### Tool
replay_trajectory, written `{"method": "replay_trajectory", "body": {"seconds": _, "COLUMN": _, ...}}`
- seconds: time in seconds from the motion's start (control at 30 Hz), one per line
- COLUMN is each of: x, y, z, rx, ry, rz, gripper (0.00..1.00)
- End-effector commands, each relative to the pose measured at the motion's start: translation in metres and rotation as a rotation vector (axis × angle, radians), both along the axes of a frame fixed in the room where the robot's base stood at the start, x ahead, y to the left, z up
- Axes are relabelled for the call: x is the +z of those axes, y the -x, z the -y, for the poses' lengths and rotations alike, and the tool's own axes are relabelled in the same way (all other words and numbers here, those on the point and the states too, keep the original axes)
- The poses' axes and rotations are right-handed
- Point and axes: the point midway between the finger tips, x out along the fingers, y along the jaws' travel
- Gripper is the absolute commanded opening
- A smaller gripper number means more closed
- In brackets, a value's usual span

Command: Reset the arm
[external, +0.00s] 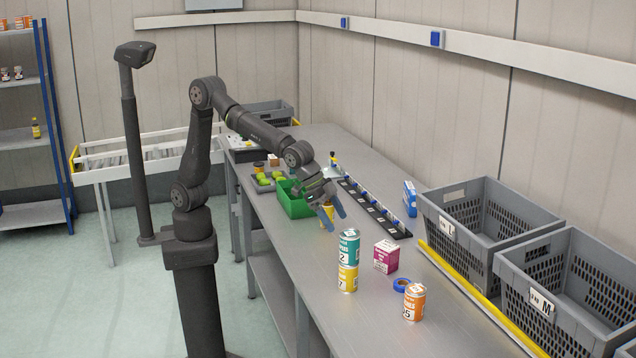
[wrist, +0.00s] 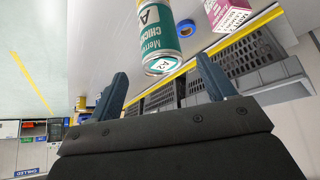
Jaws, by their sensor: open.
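My gripper (external: 333,213) is over the grey workbench (external: 325,290), with its blue fingers spread apart and pointing down. In the wrist view my gripper (wrist: 162,70) has nothing held between its fingers. A teal can (external: 349,247), labelled chicken in the wrist view (wrist: 160,35), stands on a yellow can (external: 347,278), in front of and apart from the gripper. Another yellow can (external: 327,217) is partly hidden by the fingers; whether they touch it I cannot tell.
A magenta box (external: 386,257), a blue tape roll (external: 401,285) and an orange can (external: 413,302) are on the bench. A green bin (external: 293,204) is left of the gripper. Grey totes (external: 478,262) line the right side. A black rail (external: 375,210) lies behind.

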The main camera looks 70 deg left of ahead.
Motion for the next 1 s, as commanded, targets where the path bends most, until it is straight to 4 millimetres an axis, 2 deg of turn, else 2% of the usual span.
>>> {"method": "replay_trajectory", "body": {"seconds": 0.1, "x": -0.021, "y": -0.009, "z": 0.008, "rx": 0.001, "ry": -0.003, "rz": -0.002, "gripper": 0.76}}
{"method": "replay_trajectory", "body": {"seconds": 0.53, "x": -0.084, "y": -0.038, "z": 0.035, "rx": 0.001, "ry": -0.003, "rz": -0.002, "gripper": 0.76}}
{"method": "replay_trajectory", "body": {"seconds": 0.7, "x": -0.061, "y": -0.038, "z": 0.036, "rx": 0.001, "ry": 0.002, "rz": 0.001, "gripper": 0.76}}
{"method": "replay_trajectory", "body": {"seconds": 1.0, "x": -0.05, "y": -0.037, "z": 0.035, "rx": 0.0, "ry": 0.0, "rz": 0.0, "gripper": 0.76}}
